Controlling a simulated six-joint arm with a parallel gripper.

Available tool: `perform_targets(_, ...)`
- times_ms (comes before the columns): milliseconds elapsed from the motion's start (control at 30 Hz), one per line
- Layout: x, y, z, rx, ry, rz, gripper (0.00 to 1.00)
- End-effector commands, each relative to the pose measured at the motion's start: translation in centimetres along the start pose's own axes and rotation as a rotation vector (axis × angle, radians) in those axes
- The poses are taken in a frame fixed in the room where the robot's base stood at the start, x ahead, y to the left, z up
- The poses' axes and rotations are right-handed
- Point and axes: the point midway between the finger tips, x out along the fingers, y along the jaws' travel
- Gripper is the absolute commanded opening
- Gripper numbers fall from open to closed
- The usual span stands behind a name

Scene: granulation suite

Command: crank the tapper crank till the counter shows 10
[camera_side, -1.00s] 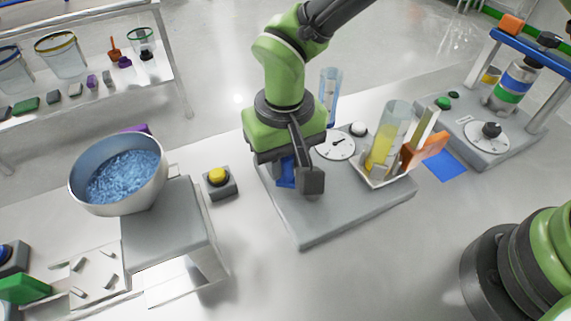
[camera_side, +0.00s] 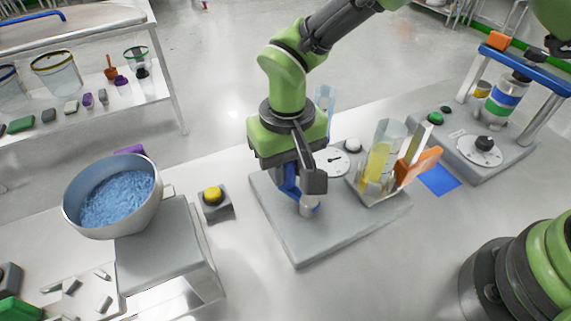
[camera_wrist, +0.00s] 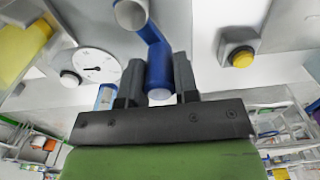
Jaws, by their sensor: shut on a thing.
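The tapper crank is a blue arm with a round grip, in the side view (camera_side: 291,184) partly hidden behind my gripper. In the wrist view the blue crank (camera_wrist: 158,65) lies between my two jaws, and its pale round hub (camera_wrist: 130,14) is at the top. My gripper (camera_side: 310,185) is shut on the crank grip, and its jaws (camera_wrist: 159,85) press on both sides. The counter dial (camera_side: 333,160) is a white disc with a black pointer on the grey base plate, right of my gripper. It also shows in the wrist view (camera_wrist: 97,66), its numbers too small to read.
A cylinder with yellow powder (camera_side: 377,162) stands in a tray right of the dial, beside an orange part (camera_side: 418,166). A yellow button (camera_side: 212,194) is left of the base plate (camera_side: 340,230). A steel bowl of blue granules (camera_side: 163,195) stands further left.

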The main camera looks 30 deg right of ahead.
Motion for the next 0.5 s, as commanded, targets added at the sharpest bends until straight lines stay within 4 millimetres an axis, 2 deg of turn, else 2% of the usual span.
perform_targets(333, 0.1, 2.1, -0.2, 0.000, -0.001, 0.002, 0.14)
perform_targets(500, 0.1, 2.5, -0.3, -0.001, -0.002, 0.002, 0.13)
